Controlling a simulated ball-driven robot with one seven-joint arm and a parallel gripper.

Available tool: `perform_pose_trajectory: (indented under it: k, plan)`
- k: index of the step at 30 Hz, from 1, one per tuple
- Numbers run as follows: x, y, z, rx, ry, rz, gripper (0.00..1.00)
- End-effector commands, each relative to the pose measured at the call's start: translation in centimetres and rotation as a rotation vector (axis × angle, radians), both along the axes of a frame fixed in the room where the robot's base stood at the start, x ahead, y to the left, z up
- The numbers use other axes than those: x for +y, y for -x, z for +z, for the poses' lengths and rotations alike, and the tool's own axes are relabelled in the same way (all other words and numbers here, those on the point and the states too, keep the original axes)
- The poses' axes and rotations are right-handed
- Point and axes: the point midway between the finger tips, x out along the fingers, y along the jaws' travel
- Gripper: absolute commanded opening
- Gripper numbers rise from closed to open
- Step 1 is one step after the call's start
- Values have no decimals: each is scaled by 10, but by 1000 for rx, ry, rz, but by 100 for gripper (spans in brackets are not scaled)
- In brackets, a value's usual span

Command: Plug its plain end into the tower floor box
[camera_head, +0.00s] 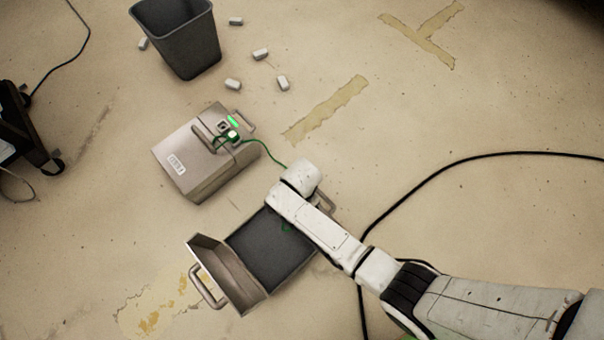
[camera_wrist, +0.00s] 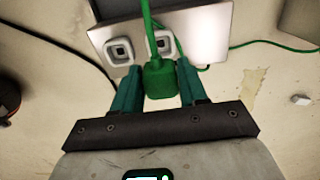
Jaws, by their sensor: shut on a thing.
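My gripper (camera_wrist: 158,90) has teal fingers on both sides of a green plug (camera_wrist: 160,78) in the wrist view and is shut on it. A green cable rises from the plug's far side. Beyond it is a pale metal panel (camera_wrist: 205,35) with two square sockets; the left socket (camera_wrist: 119,51) is clear, the right one partly hidden by the cable and plug. The plug looks apart from both, though depth is hard to tell. In the head view, an open floor box (camera_head: 220,268) lies under my arm, which hides the gripper. I cannot tell which box carries the panel.
A closed metal box (camera_head: 195,160) stands above the open one, with a green cable (camera_head: 262,146) running from its lit top toward my wrist. A grey bin (camera_head: 180,40) and several small white blocks lie beyond. A black cable (camera_head: 450,165) crosses the floor at right.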

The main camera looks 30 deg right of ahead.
Motion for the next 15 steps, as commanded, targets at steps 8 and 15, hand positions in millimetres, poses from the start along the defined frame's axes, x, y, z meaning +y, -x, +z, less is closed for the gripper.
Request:
perform_pose_trajectory:
  k: [8,15]
  plan:
    - [0,0,-11,1,0,0,12]
    - [0,0,-24,-1,0,0,12]
